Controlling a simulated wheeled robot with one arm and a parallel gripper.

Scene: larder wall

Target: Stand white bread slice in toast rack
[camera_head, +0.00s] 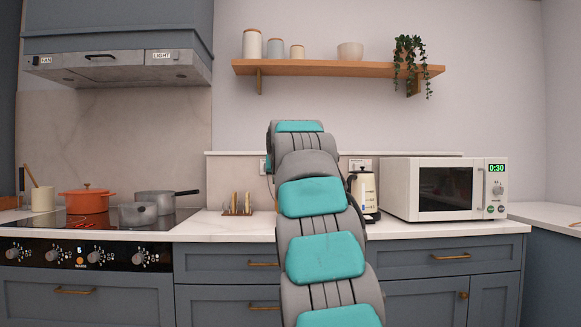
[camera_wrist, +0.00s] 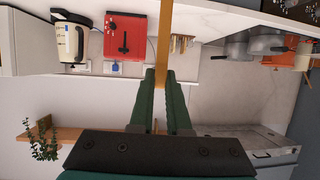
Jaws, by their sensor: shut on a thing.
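The white bread slice (camera_wrist: 165,45) shows edge-on in the wrist view as a thin tan strip. My gripper (camera_wrist: 160,78) is shut on it, with one green finger on each side. The slice reaches out from the fingertips to the top edge of the picture. The toast rack (camera_head: 238,206) stands on the counter left of my arm in the head view, with tan upright pieces. It also shows in the wrist view (camera_wrist: 181,42), beside the slice and apart from it. My arm hides the gripper and slice in the head view.
A red toaster (camera_wrist: 124,36) and a kettle (camera_wrist: 72,38) stand near the rack; the wrist view is upside down. A microwave (camera_head: 444,189) is at the right. An orange pot (camera_head: 87,200) and grey pans (camera_head: 160,203) are on the hob. A shelf (camera_head: 335,68) is above.

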